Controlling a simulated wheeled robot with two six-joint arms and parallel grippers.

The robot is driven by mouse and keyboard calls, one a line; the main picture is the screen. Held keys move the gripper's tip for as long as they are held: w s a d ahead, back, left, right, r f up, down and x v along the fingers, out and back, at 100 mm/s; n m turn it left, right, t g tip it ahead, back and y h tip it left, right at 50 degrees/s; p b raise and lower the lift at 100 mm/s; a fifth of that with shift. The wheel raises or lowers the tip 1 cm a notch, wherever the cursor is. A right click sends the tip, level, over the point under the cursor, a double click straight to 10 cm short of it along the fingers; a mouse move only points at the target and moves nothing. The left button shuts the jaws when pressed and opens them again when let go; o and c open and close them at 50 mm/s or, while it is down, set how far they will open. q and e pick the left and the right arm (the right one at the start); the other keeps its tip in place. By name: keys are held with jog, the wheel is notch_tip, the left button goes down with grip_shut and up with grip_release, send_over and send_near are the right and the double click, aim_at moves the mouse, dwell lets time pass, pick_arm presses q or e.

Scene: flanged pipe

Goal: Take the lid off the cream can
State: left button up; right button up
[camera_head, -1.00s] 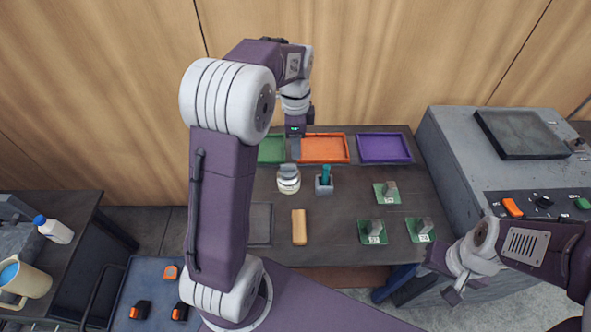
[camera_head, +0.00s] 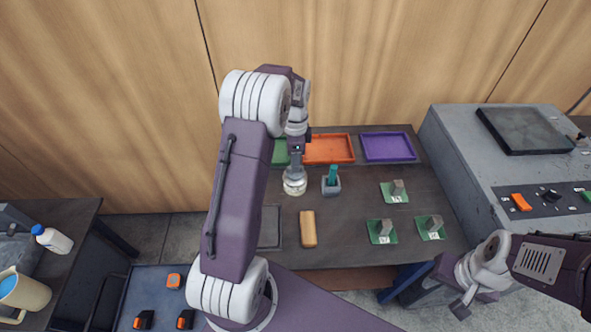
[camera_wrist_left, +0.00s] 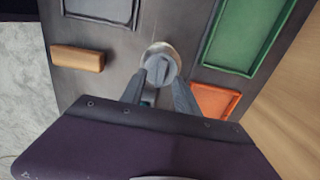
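The cream can (camera_head: 294,188) stands upright on the dark workbench, its top partly hidden by my left gripper (camera_head: 295,170). In the left wrist view, its round grey lid (camera_wrist_left: 161,61) with a raised bar across the top sits on the can. The fingers of my left gripper (camera_wrist_left: 159,80) are apart, pointing down at the lid, with the bar showing between and just beyond the tips. Whether they touch the lid I cannot tell. My right gripper (camera_head: 462,307) hangs in front of the grey machine, far from the can; its finger opening is unclear.
A grey holder with a teal-handled item (camera_head: 331,184) stands close right of the can. A tan block (camera_head: 308,229) lies in front. Green, orange (camera_head: 329,149) and purple (camera_head: 389,147) trays line the back. Several green plates with grey blocks sit at the right.

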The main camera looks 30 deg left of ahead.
pick_arm(q)
notch_tip(320, 180, down, 3)
jog(key=shift+r, duration=0.2)
jog(key=shift+a+f, duration=0.15)
grip_shut()
jog(key=shift+r, duration=0.45)
jog(key=r, duration=0.2)
jog(key=d+r, duration=0.1)
jog(key=r, duration=0.1)
jog(key=shift+w+d, duration=0.1)
jog(key=shift+w, duration=0.25)
jog(key=w+d+r, duration=0.5)
jog(key=d+r, duration=0.1)
jog(key=d, duration=0.3)
